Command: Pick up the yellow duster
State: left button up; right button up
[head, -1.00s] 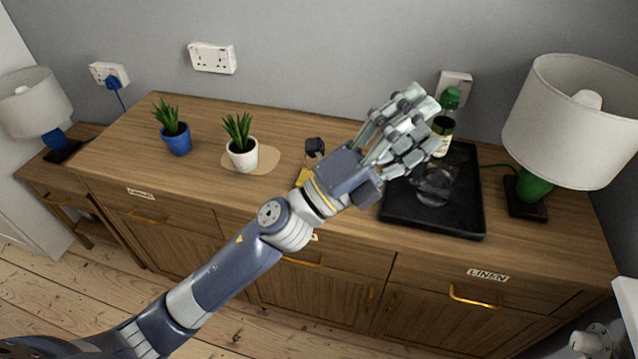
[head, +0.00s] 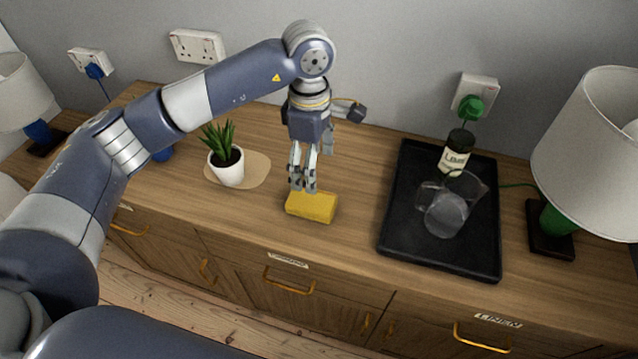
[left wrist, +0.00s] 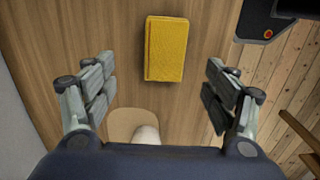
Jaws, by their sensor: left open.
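The yellow duster (head: 311,207) lies flat on the wooden sideboard, between the white-potted plant and the black tray. In the left wrist view the duster (left wrist: 167,49) shows as a folded yellow rectangle, ahead of the fingers and between their lines. My left gripper (head: 303,187) points down just above and behind the duster in the head view. In the left wrist view the left gripper (left wrist: 158,85) has its fingers spread wide with nothing between them. I cannot tell from the head view whether a fingertip touches the duster. My right gripper is not in view.
The black tray (head: 399,246) to the right holds a glass jug (head: 447,212) and a labelled bottle (head: 457,152). A white-potted plant (head: 228,170) stands on a tan mat (head: 257,171) to the left. A white lamp (head: 600,150) stands at the far right.

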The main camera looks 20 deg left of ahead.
aim_at(312, 200)
pick_arm(q)
jog(key=f, duration=0.2)
jog(key=s+f, duration=0.1)
jog(key=f, duration=0.1)
jog(key=shift+a+f+p, duration=0.2)
jog(key=shift+f+p, duration=0.1)
jog(key=shift+p, duration=0.1)
jog(key=shift+f, duration=0.35)
notch_tip(312, 200, down, 4)
jog(key=shift+d+f+p, duration=0.1)
jog(key=shift+f+p, duration=0.05)
jog(key=shift+p, duration=0.7)
jog(key=shift+f, duration=0.25)
jog(key=shift+c, duration=1.1)
jog(key=c, duration=0.9)
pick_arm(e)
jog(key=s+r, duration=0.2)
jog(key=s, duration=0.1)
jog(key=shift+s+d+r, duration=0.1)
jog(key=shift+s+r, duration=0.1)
